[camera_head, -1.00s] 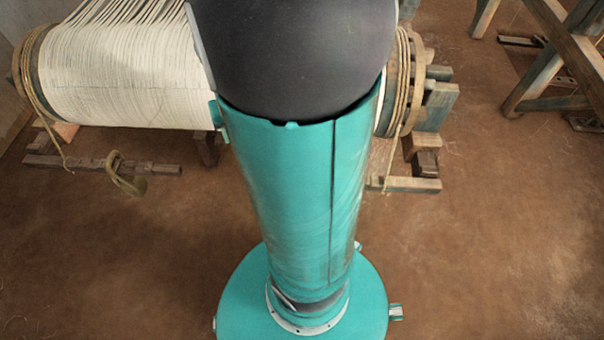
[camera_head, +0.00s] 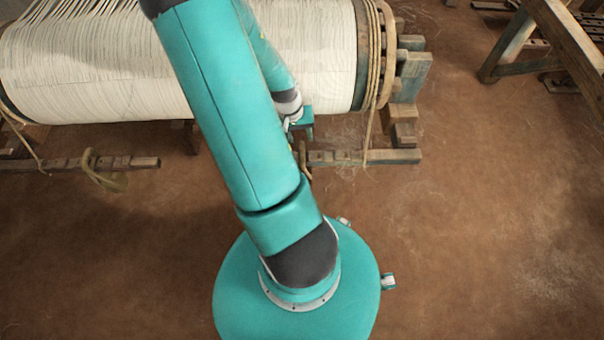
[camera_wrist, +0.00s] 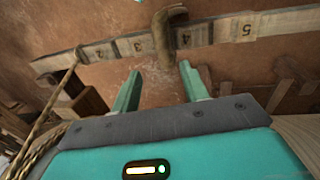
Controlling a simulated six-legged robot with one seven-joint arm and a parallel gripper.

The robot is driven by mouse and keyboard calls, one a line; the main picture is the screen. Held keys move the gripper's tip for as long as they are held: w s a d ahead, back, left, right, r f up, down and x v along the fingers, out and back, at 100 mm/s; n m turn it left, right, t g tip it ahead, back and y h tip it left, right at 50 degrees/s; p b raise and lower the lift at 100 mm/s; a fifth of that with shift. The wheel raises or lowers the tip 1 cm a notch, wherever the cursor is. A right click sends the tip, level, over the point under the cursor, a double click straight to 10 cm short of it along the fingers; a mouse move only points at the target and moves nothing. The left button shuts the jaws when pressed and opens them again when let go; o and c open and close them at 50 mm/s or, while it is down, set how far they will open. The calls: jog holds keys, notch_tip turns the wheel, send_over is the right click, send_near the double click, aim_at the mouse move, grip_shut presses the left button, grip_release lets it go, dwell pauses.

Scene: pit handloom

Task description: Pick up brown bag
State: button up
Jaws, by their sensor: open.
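My gripper (camera_wrist: 160,68) is open and empty, with its two teal fingers apart in the wrist view. Beyond the fingertips, a brown, bent, soft-looking thing (camera_wrist: 164,38) lies across a numbered wooden bar; it may be the brown bag, but I cannot tell for sure. It is roughly in line with the gap between the fingers and apart from them. In the head view my gripper (camera_head: 299,125) is partly hidden behind my arm, in front of the white warp roll. No clear bag shows in the head view.
The numbered wooden bar (camera_wrist: 102,51) crosses the wrist view. A rope (camera_wrist: 50,108) and dark wooden blocks (camera_wrist: 84,106) are at its left. The white warp roll (camera_head: 100,70) and its wooden end frame (camera_head: 405,95) stand at the back. The brown floor (camera_head: 480,220) is open at right.

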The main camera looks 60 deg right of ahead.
aim_at(301, 146)
jog(key=f, duration=0.7)
jog(key=shift+s, duration=0.35)
grip_shut()
jog(key=shift+r, duration=0.1)
dwell(1.0)
